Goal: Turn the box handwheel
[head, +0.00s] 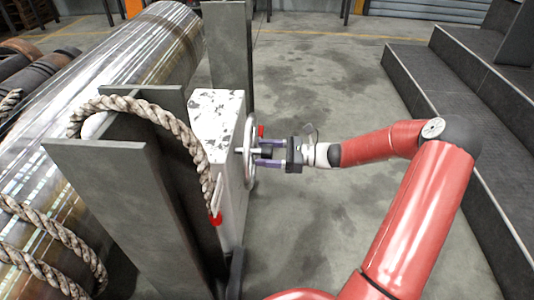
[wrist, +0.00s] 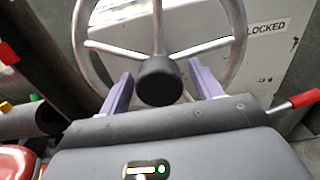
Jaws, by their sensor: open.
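The box handwheel (head: 251,175) is a grey metal ring on the right face of the box (head: 218,115), which has a speckled white-grey top. In the wrist view the handwheel (wrist: 235,45) faces me, with spokes and a dark round hub (wrist: 159,80). My gripper (head: 259,152) is at the wheel from the right. Its two purple fingers (wrist: 160,74) are apart, one on each side of the hub, and the fingertips overlap the wheel's lower part in the picture. I cannot tell whether they touch it. Nothing is held between them.
A "LOCKED" label (wrist: 267,27) is on the box face. A red-tipped lever (wrist: 300,100) is at right in the wrist view. A large metal barrel (head: 130,60) and thick rope (head: 150,108) lie left. Dark steps (head: 440,100) stand right, with clear floor between.

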